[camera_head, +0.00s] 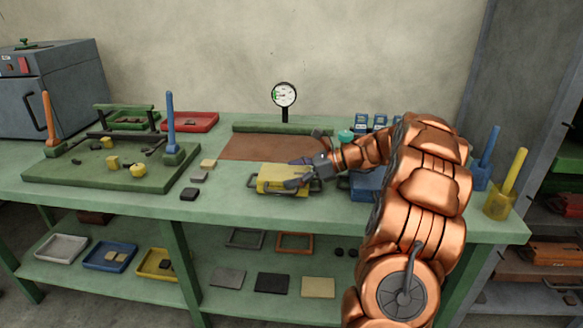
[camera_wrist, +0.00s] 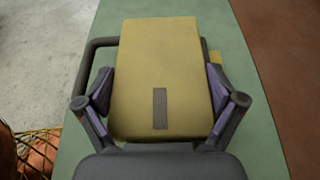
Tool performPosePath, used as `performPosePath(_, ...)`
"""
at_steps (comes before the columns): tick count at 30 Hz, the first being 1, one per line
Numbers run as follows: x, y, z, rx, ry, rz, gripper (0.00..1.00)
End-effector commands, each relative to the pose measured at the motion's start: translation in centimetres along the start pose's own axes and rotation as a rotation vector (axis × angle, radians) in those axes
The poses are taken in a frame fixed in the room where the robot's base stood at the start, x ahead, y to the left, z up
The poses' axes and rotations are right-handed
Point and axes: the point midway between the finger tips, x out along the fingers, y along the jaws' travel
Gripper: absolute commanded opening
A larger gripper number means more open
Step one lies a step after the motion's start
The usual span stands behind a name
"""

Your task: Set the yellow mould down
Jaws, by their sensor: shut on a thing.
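The yellow mould (camera_head: 287,180) is a flat block with a dark loop handle, at the front middle of the green bench top (camera_head: 232,198). My gripper (camera_head: 305,173) is at its right part in the head view. In the wrist view the mould (camera_wrist: 161,60) fills the middle, with a small dark rectangle on its face. The two fingers of my gripper (camera_wrist: 160,100) press on its left and right sides. It lies on the bench or just above it; I cannot tell which. Its underside is hidden.
A brown mat (camera_head: 265,147) lies behind the mould, with a dial gauge (camera_head: 284,95) beyond. Small blocks (camera_head: 189,194) lie to the left, near a green board (camera_head: 60,172) with upright handles. A blue thing (camera_head: 365,186) stands right of the mould, partly behind my arm. The bench's front edge is close.

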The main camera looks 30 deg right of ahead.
Motion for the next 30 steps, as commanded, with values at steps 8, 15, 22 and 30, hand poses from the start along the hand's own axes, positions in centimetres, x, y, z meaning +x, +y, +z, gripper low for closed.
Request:
performPosePath(8,0.1,-0.07,-0.26,-0.004,-0.005,-0.004,0.24)
performPosePath(15,0.22,-0.02,-0.62,-0.003,-0.001,-0.001,0.97)
performPosePath(22,0.24,-0.01,-0.65,-0.002,-0.001,-0.001,1.0)
performPosePath(30,-0.46,-0.02,-0.43,-0.002,-0.002,-0.001,1.0)
